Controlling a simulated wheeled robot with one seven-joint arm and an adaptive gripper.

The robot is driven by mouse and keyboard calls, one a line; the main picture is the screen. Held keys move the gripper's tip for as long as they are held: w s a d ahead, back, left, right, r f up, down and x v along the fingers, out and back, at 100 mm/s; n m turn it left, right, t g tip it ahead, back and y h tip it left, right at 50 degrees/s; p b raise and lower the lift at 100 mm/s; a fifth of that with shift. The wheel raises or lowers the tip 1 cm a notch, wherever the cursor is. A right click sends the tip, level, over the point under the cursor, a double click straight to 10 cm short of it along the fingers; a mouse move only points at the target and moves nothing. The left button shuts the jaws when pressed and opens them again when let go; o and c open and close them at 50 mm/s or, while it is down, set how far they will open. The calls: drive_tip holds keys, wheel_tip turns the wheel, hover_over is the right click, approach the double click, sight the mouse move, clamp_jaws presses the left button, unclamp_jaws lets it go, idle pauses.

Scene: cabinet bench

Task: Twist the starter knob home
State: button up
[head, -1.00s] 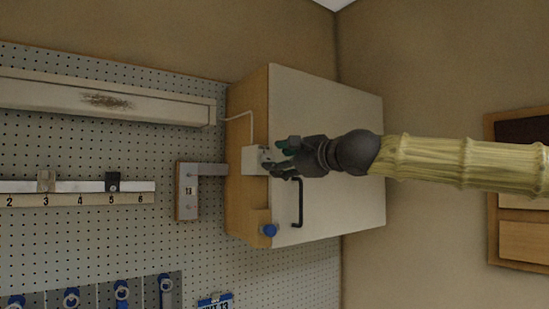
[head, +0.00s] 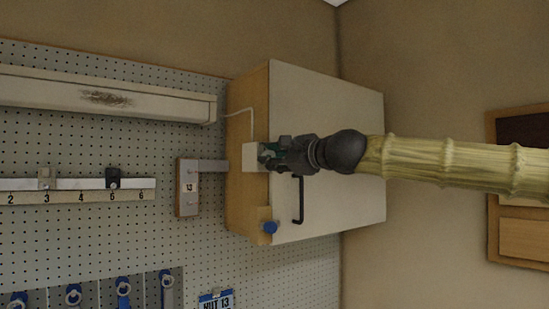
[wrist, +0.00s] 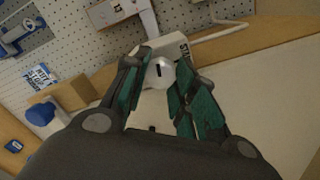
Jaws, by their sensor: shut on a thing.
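The starter knob (wrist: 160,73) is a small white round knob with a dark mark on its face. It sits on a white box (head: 249,157) on the side of the wooden cabinet; the box also shows in the wrist view (wrist: 173,48), with partly hidden dark lettering. My gripper (head: 268,155) is at the front of this box. In the wrist view its green-padded fingers (wrist: 163,70) are on both sides of the knob and shut on it. In the head view the fingers hide the knob.
A black bar handle (head: 299,200) stands out from the cabinet's pale face (head: 340,190), just below my gripper. A blue knob (head: 270,227) is lower on the cabinet edge. A bracket marked 13 (head: 188,188) is to the left. A white cable (head: 240,112) runs above the box.

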drive_tip(key=shift+m+b, duration=0.35)
drive_tip(key=shift+m, duration=0.05)
drive_tip(key=shift+a+f+m+t+b, duration=0.1)
drive_tip(key=shift+m+t+b, duration=0.15)
drive_tip(key=shift+m+b, duration=3.4)
drive_tip(key=shift+m+t+b, duration=0.25)
drive_tip(key=shift+m+b, duration=2.7)
drive_tip(key=shift+m, duration=1.3)
drive_tip(key=o, duration=1)
drive_tip(key=shift+o, duration=0.2)
drive_tip(key=r+v, duration=0.1)
drive_tip(key=v, duration=1.1)
drive_tip(key=shift+f, duration=0.35)
